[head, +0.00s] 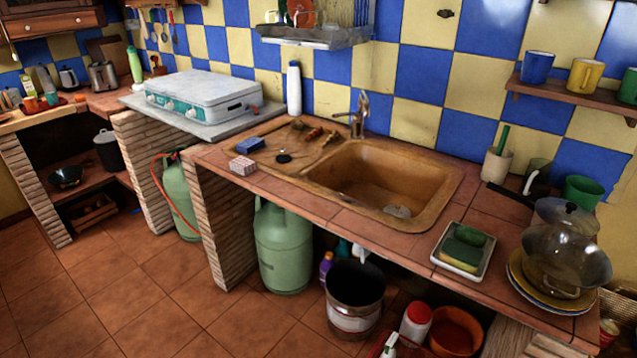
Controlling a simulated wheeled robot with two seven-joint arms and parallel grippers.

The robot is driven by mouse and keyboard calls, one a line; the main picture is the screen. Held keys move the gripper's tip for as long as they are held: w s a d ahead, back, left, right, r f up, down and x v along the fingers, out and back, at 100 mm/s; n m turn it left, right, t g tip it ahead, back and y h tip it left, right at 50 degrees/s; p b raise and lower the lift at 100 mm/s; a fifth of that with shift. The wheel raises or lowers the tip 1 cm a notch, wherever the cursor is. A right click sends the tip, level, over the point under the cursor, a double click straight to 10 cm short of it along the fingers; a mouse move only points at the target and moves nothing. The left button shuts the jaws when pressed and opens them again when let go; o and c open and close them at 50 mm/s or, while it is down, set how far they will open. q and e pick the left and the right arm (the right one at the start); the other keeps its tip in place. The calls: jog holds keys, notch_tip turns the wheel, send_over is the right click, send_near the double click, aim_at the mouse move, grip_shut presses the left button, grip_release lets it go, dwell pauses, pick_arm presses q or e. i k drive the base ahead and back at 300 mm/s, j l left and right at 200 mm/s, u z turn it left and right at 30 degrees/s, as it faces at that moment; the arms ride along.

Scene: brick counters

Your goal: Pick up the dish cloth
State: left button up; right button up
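No thing in the head view is plainly a dish cloth. A small folded-looking blue item (250,145) lies at the left end of the sink's drainboard; I cannot tell whether it is cloth. A small red-and-white patterned item (243,166) lies just in front of it on the tiled counter, and its material is also unclear. Neither of my grippers is in view.
The brown sink (385,182) is set in the tiled counter (330,207). A white tray (437,265) holds green and yellow sponges. Glass bowls (566,262) stand on plates at the right. A gas stove (203,95) is at the left. The floor at front left is clear.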

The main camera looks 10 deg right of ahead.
aim_at(248, 146)
jog(key=i+j+z, duration=0.3)
jog(key=i+j, duration=0.15)
jog(key=i, duration=0.25)
jog(key=i+j+z, duration=0.3)
jog(key=i+j, duration=0.3)
